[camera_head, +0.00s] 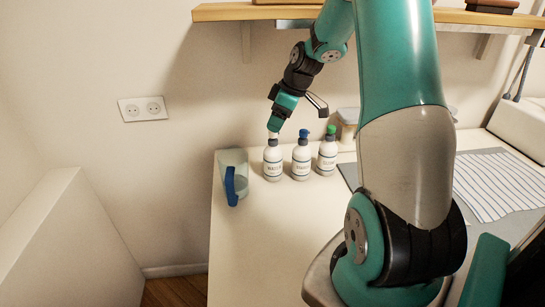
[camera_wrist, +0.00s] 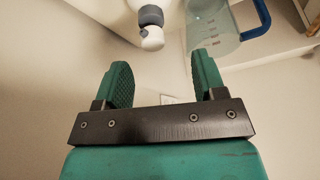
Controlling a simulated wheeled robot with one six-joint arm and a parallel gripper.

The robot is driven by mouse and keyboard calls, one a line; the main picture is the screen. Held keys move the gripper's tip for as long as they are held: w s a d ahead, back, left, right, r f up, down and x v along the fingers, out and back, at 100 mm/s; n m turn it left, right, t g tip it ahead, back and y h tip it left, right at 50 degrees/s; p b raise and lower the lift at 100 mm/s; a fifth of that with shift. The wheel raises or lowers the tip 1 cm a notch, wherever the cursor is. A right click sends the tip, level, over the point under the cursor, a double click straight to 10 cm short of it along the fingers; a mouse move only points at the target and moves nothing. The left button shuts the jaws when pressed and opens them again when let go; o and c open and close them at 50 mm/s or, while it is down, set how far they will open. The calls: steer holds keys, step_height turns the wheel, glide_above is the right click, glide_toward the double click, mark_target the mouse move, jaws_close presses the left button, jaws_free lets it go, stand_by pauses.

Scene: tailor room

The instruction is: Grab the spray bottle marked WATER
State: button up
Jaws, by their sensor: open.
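The spray bottle marked WATER (camera_head: 273,164) is the leftmost of three white bottles on the table in the head view. It stands upright and its label seems to read WATER. My gripper (camera_head: 276,124) is close above its top, pointing down, and partly covers the top. In the wrist view my gripper (camera_wrist: 160,62) is open and empty, with its two green fingers apart. The bottle's white nozzle and grey collar (camera_wrist: 151,20) show past the fingertips at the top middle, with the rest of the bottle cut off.
A blue-topped bottle (camera_head: 301,160) and a green-topped bottle (camera_head: 327,155) stand close to the right. A clear jug (camera_head: 236,160) with a blue handle stands close to the left. A wooden shelf (camera_head: 250,12) hangs above. The table front is clear.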

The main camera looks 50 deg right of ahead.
mark_target(271, 138)
steer(key=shift+d+f, duration=0.75)
steer(key=p+x, duration=0.1)
steer(key=x, duration=0.1)
steer(key=p+x, duration=0.1)
steer(key=x, duration=0.3)
steer(key=shift+w+a+f+p, duration=0.1)
steer(key=shift+w+a+p, duration=0.1)
steer(key=shift+a+p, duration=0.25)
steer(key=shift+c, duration=0.5)
jaws_close()
